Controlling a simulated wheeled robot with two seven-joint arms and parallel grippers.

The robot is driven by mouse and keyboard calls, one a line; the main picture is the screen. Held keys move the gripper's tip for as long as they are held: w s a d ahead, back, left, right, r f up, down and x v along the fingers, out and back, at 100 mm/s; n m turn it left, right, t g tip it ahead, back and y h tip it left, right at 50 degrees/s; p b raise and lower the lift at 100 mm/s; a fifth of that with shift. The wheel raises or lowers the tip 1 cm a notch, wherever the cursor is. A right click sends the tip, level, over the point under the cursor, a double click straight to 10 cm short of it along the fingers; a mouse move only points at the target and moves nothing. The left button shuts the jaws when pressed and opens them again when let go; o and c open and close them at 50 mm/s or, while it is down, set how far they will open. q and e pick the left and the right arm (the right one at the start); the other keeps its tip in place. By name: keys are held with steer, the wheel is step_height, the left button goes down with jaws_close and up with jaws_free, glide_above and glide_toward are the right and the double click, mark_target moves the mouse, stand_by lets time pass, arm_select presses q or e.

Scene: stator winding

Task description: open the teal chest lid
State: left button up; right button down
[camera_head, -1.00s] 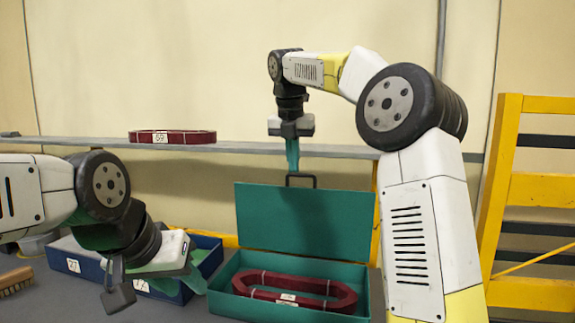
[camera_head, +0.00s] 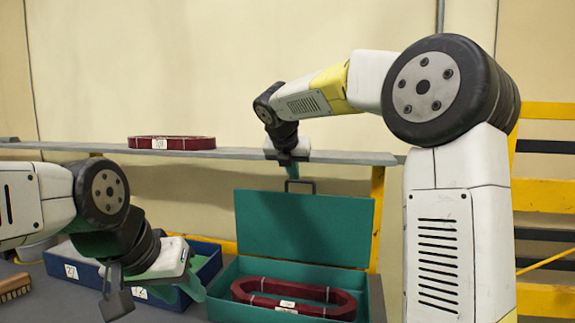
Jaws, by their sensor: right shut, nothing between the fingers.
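The teal chest (camera_head: 226,277) stands on the table at the lower middle. Its lid (camera_head: 303,228) stands upright, swung open at the back, with a dark handle (camera_head: 299,185) at its top edge. A dark red coil (camera_head: 293,298) with a white label lies inside the chest. My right gripper (camera_head: 289,171) is shut and empty, pointing down just above and behind the lid's handle; I cannot tell whether they touch. My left gripper (camera_head: 196,287) is at the lower left, over a blue bin and left of the chest; its fingers are seen edge-on, so its opening is unclear.
A blue bin (camera_head: 207,266) with white labels sits left of the chest, partly behind my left gripper. A brush (camera_head: 14,287) lies at the far left. Another red coil (camera_head: 171,143) rests on the shelf (camera_head: 355,157) behind. A yellow frame (camera_head: 543,195) stands at the right.

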steer(key=w+d+f, duration=0.2)
steer(key=w+f, duration=0.1)
steer(key=w, duration=0.3)
steer(key=shift+f, duration=0.15)
steer(key=shift+w+d, duration=0.3)
steer(key=shift+w, duration=0.6)
steer(key=shift+w+d, duration=0.25)
steer(key=shift+w, duration=0.6)
steer(key=shift+s+r, duration=0.1)
steer(key=shift+r, duration=0.1)
